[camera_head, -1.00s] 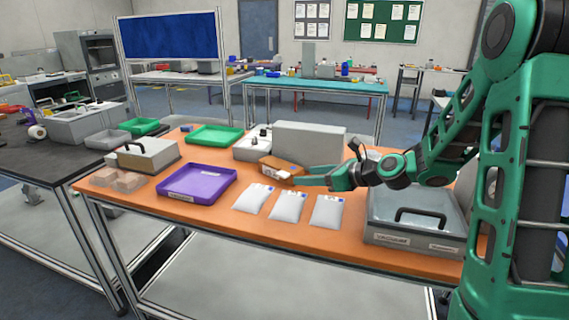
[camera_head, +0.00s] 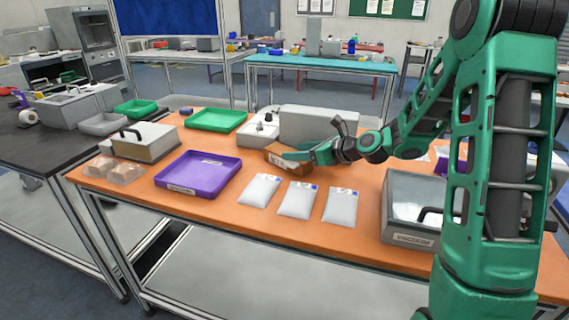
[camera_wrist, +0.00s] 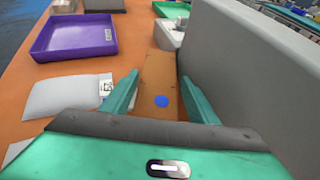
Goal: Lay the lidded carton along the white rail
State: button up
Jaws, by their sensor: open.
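The brown carton (camera_head: 279,153) lies on the orange table in front of the grey box, at the back middle. In the wrist view its brown top with a blue dot (camera_wrist: 158,68) shows between and beyond my fingers. My gripper (camera_head: 291,156) is open at the carton's right end in the head view; one finger is on each side of the carton in the wrist view (camera_wrist: 160,84). My fingers hide part of the carton, and I cannot tell whether they touch it. I cannot make out a white rail in either view.
A tall grey box (camera_head: 309,126) stands close behind the carton. A white unit with black knobs (camera_head: 257,139) is left of it. White pouches (camera_head: 297,199), a purple tray (camera_head: 198,171), a green tray (camera_head: 217,120) and a vacuum box (camera_head: 408,224) occupy the table.

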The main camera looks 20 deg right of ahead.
jog(key=shift+f+x, duration=0.25)
jog(key=shift+x, duration=2.2)
jog(key=shift+s, duration=0.1)
jog(key=shift+c, duration=0.5)
jog(key=shift+d, duration=0.1)
jog(key=c, duration=0.7)
jog(key=shift+r, duration=0.1)
